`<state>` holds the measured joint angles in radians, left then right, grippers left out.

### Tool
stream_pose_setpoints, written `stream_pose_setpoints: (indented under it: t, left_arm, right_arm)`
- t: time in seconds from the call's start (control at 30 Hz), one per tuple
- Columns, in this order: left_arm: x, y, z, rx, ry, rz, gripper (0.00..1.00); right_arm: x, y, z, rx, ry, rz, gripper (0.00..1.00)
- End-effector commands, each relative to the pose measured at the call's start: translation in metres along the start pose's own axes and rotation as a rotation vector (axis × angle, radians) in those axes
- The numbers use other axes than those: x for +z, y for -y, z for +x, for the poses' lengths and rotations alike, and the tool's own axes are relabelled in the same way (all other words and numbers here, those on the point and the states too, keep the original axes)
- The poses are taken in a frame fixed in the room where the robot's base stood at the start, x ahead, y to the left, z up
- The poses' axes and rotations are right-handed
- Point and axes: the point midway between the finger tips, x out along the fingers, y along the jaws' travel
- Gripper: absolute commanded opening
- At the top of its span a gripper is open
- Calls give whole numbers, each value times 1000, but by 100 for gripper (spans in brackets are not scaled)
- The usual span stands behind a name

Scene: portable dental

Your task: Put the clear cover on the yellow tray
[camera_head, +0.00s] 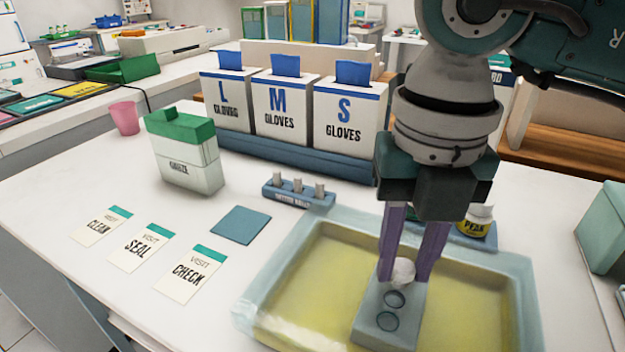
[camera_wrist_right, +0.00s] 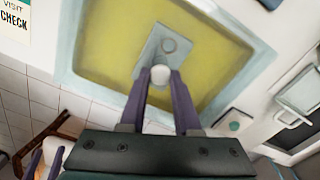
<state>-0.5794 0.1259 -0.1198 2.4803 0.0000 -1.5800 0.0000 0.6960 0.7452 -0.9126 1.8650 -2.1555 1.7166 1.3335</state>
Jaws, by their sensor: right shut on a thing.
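The yellow tray (camera_head: 310,275) has a yellow floor and a pale blue, translucent-looking rim (camera_head: 258,290). It lies at the front right of the white table; the right wrist view also shows it (camera_wrist_right: 110,40). A grey block (camera_head: 375,335) with two round recesses is within the tray's outline. My right gripper (camera_head: 404,268) points down over the tray, its purple fingers shut on a small white rounded piece (camera_head: 403,271) at the block's far end. The piece also shows in the right wrist view (camera_wrist_right: 160,75). I cannot make out a separate clear cover. My left gripper is out of view.
Behind the tray are a blue holder with grey pegs (camera_head: 298,193) and a yellow-labelled bottle (camera_head: 478,220). Glove boxes (camera_head: 290,112) and a green-lidded box (camera_head: 184,160) stand farther back. Cards (camera_head: 142,247) and a blue square (camera_head: 240,225) lie left. A teal box (camera_head: 603,228) stands right.

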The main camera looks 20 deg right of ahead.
Motion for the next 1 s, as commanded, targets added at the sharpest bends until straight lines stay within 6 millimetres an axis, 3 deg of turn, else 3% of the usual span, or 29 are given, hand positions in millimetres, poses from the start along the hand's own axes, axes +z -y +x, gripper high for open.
stream_pose_setpoints:
  t: [0.17,0.2,0.43,0.77,0.87,1.0]
  left_arm:
    - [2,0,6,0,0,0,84]
    - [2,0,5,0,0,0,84]
    - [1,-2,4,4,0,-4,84]
    - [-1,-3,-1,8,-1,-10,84]
    - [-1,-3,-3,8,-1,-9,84]
    - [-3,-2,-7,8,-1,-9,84]
  right_arm:
    - [0,0,7,0,0,0,0]
    - [0,0,6,0,0,0,34]
    - [0,0,5,-1,0,0,60]
    - [0,0,-2,0,0,0,61]
    - [1,0,-13,1,3,-1,61]
    - [1,-1,-45,3,5,-1,61]
